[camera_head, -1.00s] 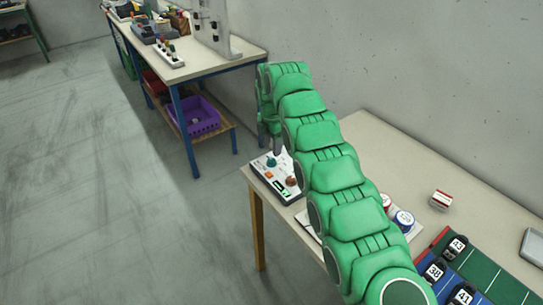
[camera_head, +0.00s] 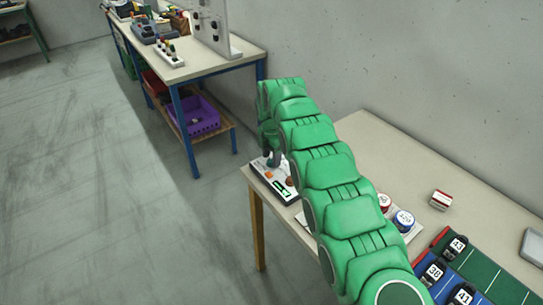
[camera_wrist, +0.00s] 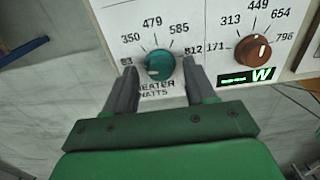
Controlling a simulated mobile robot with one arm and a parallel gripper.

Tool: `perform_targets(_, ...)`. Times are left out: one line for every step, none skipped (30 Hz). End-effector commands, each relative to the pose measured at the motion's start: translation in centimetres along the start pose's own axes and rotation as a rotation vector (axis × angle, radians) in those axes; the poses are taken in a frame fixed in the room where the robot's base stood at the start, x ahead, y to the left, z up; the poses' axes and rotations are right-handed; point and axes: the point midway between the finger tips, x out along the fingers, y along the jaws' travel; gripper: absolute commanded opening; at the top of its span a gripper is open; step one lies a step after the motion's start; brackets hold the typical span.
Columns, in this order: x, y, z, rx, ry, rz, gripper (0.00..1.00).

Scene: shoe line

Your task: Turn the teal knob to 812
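The teal knob (camera_wrist: 160,65) sits on a white control panel (camera_wrist: 215,15), above the partly covered label "HEATER WATTS". Marks around it include 350, 479, 585 and, at the right, 812. A mark at the far left is hard to read. A light spot shows on the knob's lower left, but I cannot tell its setting for sure. My gripper (camera_wrist: 161,72) is open, one finger left and one right of the knob, with gaps on both sides. In the head view my gripper (camera_head: 272,158) is low over the panel (camera_head: 259,163) and covers the teal knob.
A brown knob (camera_wrist: 253,50) with its own number marks is right of the teal one, above a green-lit display (camera_wrist: 262,74). The panel is at the table's (camera_head: 400,160) far left end. Red and blue round items and numbered black pieces lie farther right.

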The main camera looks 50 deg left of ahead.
Motion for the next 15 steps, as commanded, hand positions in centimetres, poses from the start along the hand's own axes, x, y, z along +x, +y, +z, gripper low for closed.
perform_targets(0.0,-0.01,0.0,0.0,0.0,0.0,0.48)
perform_targets(-0.01,0.0,0.0,0.0,0.0,0.0,0.43)
perform_targets(-0.01,0.0,0.0,0.0,0.0,0.0,0.37)
perform_targets(-0.01,0.0,0.0,0.0,0.0,0.0,0.33)
perform_targets(-0.01,0.0,0.0,0.0,0.0,0.0,0.28)
perform_targets(-0.01,0.0,0.0,0.0,0.0,0.0,0.22)
perform_targets(-0.01,0.0,0.0,0.0,0.0,0.0,0.17)
perform_targets(-0.01,0.0,0.0,0.0,0.0,0.0,0.13)
perform_targets(-0.01,0.0,0.0,0.0,0.0,0.0,0.07)
perform_targets(-0.01,0.0,0.0,0.0,0.0,0.0,0.02)
perform_targets(-0.01,0.0,0.0,0.0,0.0,0.0,0.0)
perform_targets(0.01,0.0,0.01,0.001,0.0,0.0,0.0)
perform_targets(0.0,0.0,0.0,0.001,0.0,0.0,0.0)
perform_targets(-0.01,0.0,0.01,0.003,0.0,0.0,0.0)
perform_targets(0.0,-0.01,0.02,0.006,0.0,0.0,0.0)
